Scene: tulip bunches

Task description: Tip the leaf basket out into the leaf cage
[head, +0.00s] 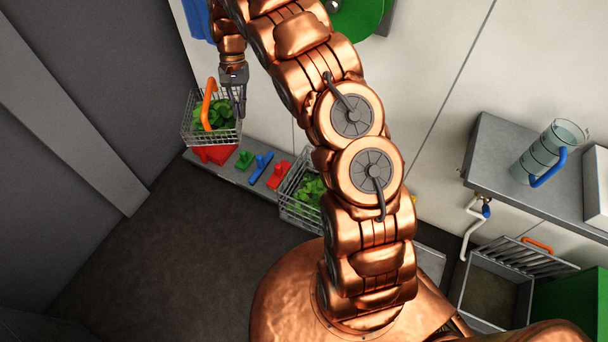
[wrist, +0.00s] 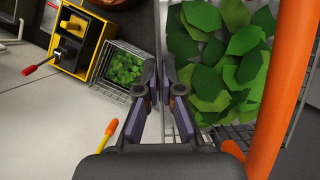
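The leaf basket (head: 190,132) is a wire basket full of green leaves with an orange handle (head: 208,104), at the left in the head view. It looks roughly level. In the wrist view its leaves (wrist: 215,60) fill the upper right and the handle (wrist: 284,85) crosses the right edge. My gripper (head: 239,103) is at the basket's right side. In the wrist view its fingers (wrist: 162,85) stand a narrow gap apart beside the leaves; whether they grip the rim is unclear. A second wire container (head: 290,207), perhaps the leaf cage, stands on the low ledge with leaves inside, partly hidden by my arm.
A red object (head: 213,154) is below the basket. Green (head: 244,160), blue (head: 258,169) and red (head: 277,175) pieces lie along the ledge between the two containers. A grey bin (head: 488,300) with a barred flap, and a counter (head: 500,160) with a clear jug (head: 545,152), are at the right.

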